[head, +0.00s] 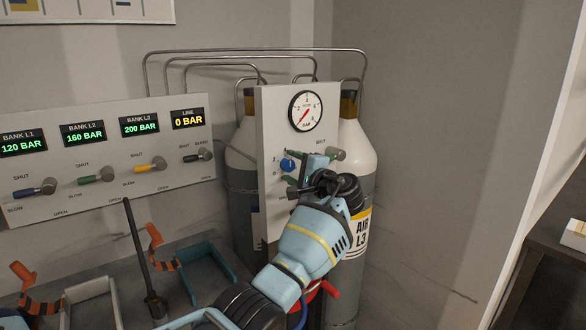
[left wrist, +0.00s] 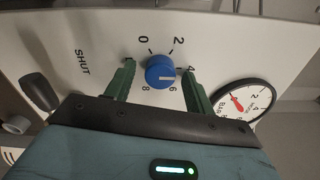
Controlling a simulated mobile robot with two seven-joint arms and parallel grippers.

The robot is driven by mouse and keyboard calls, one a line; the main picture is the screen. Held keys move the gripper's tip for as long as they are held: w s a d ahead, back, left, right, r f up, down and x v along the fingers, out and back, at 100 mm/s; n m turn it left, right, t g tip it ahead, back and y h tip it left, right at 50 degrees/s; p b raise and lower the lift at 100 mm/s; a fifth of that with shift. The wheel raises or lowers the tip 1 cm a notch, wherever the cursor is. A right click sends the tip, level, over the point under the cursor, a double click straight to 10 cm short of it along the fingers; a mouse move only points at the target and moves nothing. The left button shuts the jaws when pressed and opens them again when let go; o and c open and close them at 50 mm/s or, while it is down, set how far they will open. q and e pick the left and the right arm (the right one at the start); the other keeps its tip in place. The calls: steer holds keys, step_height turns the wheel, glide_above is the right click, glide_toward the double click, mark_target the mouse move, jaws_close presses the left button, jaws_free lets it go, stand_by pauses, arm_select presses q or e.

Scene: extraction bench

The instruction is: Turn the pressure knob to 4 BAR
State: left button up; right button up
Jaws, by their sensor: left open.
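The blue pressure knob (head: 288,164) sits on the white upright panel (head: 272,120). In the left wrist view the knob (left wrist: 158,68) is ringed by the numbers 0, 2, 4, 6 and 8. Its white mark points right, to the side of 4 and 6; I cannot tell exactly which. My left gripper (head: 297,167) is open, its green fingers on either side of the knob with gaps visible. The round gauge (head: 305,111) above has its red needle at the low end, lower left; it also shows in the left wrist view (left wrist: 244,101). My right gripper is not in view.
Gas cylinders (head: 362,138) stand behind the panel. A left-hand panel (head: 100,150) carries several levers and displays; LINE reads 0 BAR. A black antenna-like rod (head: 137,245) stands on the bench.

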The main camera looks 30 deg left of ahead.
arm_select(q)
steer(key=v, duration=0.7)
steer(key=shift+s+d, duration=0.15)
steer(key=shift+d, duration=0.2)
steer(key=shift+f, duration=0.1)
step_height(320, 180, down, 20)
steer(key=s+d+m+t+h, duration=0.1)
steer(key=d+m+t+h, duration=0.15)
steer(key=h, duration=0.25)
steer(key=s+d+f+h, duration=0.1)
steer(key=s+f+h, duration=0.3)
steer(key=f, duration=0.5)
steer(key=s+d+f+h, duration=0.2)
steer(key=s+f, duration=0.4)
steer(key=f, duration=0.3)
steer(key=s+d+f+n+h, duration=0.2)
steer(key=s+f, duration=0.1)
steer(key=s, duration=0.7)
steer(key=s+d+f+n+h, duration=0.2)
steer(key=s+f+h, duration=0.1)
steer(key=s, duration=0.7)
steer(key=s+d+f+n+h, duration=0.2)
steer(key=s+d+f+n, duration=0.1)
steer(key=s, duration=0.8)
steer(key=shift+f+h, duration=0.3)
steer(key=shift+f, duration=0.4)
